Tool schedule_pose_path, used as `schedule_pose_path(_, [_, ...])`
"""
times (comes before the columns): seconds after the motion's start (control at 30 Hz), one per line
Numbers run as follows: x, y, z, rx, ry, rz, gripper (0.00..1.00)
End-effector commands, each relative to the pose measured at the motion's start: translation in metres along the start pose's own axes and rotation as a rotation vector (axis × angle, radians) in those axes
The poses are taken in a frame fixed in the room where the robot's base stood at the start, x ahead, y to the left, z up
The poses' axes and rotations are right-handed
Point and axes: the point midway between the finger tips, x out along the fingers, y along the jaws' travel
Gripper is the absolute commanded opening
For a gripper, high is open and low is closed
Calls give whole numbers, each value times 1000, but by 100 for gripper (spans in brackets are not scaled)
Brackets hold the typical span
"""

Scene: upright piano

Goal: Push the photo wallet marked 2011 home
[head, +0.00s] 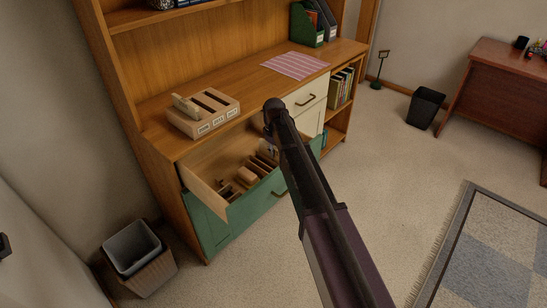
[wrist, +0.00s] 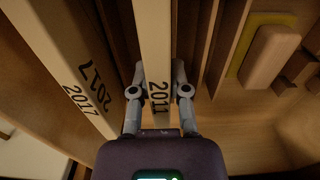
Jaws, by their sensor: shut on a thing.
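In the wrist view, my gripper (wrist: 158,88) is shut on the pale photo wallet marked 2011 (wrist: 155,35). One finger is on each side of its narrow face. A pale piece marked 2017 (wrist: 70,50) stands to its left, apart from it. In the head view, my gripper (head: 269,148) is over the open drawer (head: 205,165), mostly hidden by my arm, and the held wallet cannot be made out. A slotted wooden holder (head: 218,122) with white labels stands on the cabinet top. A pale wallet (head: 185,106) sticks up in its left slot.
The green-fronted drawer holds a tan block (head: 247,175) and several brown pieces. The block also shows in the wrist view (wrist: 270,55). A striped mat (head: 296,65) and a green file holder (head: 307,25) are on the cabinet top. A bin (head: 132,246) stands on the floor.

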Motion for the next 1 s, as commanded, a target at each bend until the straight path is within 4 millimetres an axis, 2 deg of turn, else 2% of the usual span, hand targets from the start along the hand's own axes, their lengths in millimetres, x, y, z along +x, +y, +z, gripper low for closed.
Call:
schedule_pose_path(0.37, [-2,0,0,0,0,0,0])
schedule_pose_path(0.57, [-10,0,0,0,0,0,0])
schedule_pose_path(1.0, [-53,0,0,-1,0,0,0])
